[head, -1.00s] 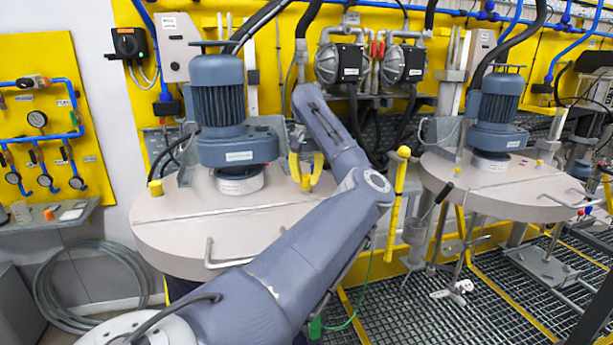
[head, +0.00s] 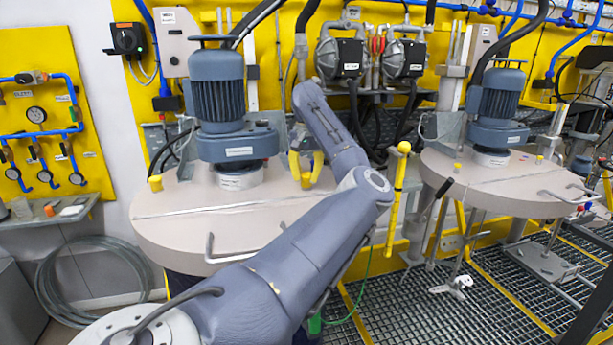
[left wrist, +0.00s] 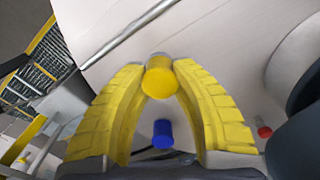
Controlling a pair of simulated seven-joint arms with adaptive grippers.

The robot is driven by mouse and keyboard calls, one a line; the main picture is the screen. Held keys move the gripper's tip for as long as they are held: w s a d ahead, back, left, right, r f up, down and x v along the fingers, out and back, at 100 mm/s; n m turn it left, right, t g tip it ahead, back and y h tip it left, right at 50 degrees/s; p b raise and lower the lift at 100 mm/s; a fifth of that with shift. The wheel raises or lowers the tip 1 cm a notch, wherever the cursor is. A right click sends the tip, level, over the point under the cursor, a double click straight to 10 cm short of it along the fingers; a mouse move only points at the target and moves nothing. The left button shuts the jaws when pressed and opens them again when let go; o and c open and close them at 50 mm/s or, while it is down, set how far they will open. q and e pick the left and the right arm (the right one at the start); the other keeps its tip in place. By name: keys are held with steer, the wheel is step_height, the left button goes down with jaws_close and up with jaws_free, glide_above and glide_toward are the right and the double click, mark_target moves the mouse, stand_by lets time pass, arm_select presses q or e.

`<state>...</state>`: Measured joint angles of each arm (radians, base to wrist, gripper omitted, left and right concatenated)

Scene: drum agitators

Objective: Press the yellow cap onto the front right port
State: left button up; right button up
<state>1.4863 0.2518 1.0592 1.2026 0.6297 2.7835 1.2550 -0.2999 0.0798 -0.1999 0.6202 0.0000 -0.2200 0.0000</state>
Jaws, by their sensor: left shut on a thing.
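The yellow cap (head: 306,180) is at the right part of the near drum's beige lid (head: 190,232). In the left wrist view the cap (left wrist: 160,80) sits between the two yellow fingertips of my left gripper (head: 306,166), which is shut on it. A short grey-brown piece (left wrist: 159,57) shows just past the cap, against the lid. It may be the port; the cap hides most of it, so I cannot tell how far the cap is seated. My right gripper is not in view.
Another yellow cap (head: 155,184) stands on the lid's left side. The blue motor (head: 217,95) rises behind. A lid handle (head: 235,252) is at the front. The left wrist view also shows a blue cap (left wrist: 163,133) and a red cap (left wrist: 264,132).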

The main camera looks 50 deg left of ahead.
arm_select(q)
steer(key=shift+f, duration=0.35)
stand_by(0.3)
steer(key=shift+f, duration=0.15)
steer(key=shift+c, duration=0.6)
jaws_close()
steer(key=shift+f, duration=0.1)
steer(key=shift+f, duration=0.3)
steer(key=o, duration=1.2)
jaws_free()
steer(key=shift+r, duration=0.1)
steer(key=shift+r, duration=0.1)
steer(key=shift+r, duration=1.9)
